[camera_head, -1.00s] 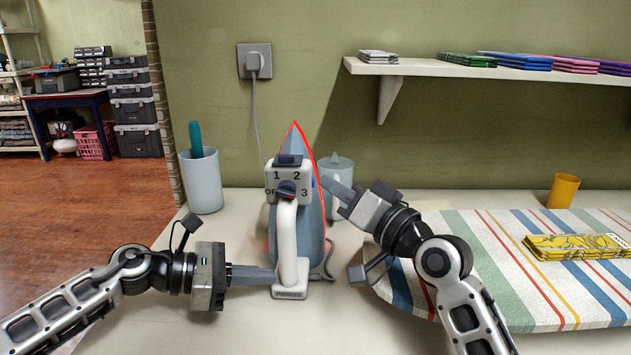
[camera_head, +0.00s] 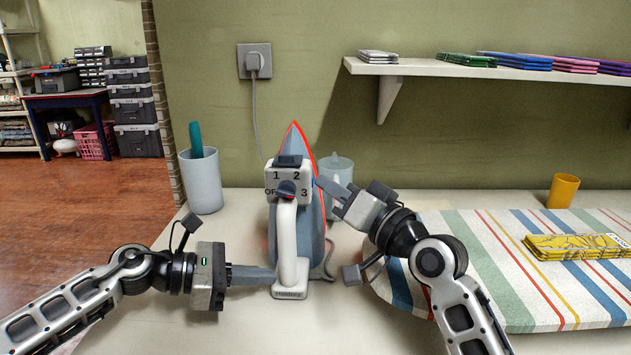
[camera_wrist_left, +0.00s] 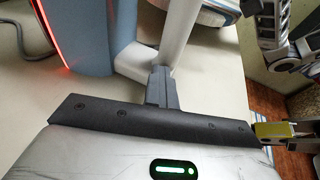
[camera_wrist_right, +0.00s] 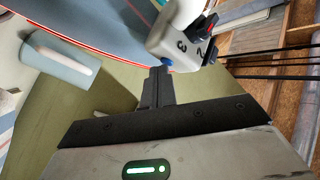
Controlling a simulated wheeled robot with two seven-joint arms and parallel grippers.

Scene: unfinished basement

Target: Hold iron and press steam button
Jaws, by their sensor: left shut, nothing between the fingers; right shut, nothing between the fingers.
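The iron (camera_head: 311,220) stands upright on its heel on the worktop, with its red-edged soleplate facing the wall. Its white dial block (camera_head: 289,173) carries a dial marked OFF, 1, 2, 3, and a white handle (camera_head: 288,240) runs below it. My left gripper (camera_head: 272,275) is shut and empty, its tips at the lower handle; the left wrist view shows them against or just beside it. My right gripper (camera_head: 319,182) is shut and empty. Its tips are at a small blue button (camera_wrist_right: 167,63) on the block's side; whether they touch it I cannot tell.
A grey cup (camera_head: 203,183) stands left of the iron and a translucent cup (camera_head: 337,172) behind it. A striped ironing board (camera_head: 500,290) with a folded yellow cloth (camera_head: 577,246) lies right. The iron's cord runs to a wall socket (camera_head: 254,61). A shelf (camera_head: 420,68) hangs above.

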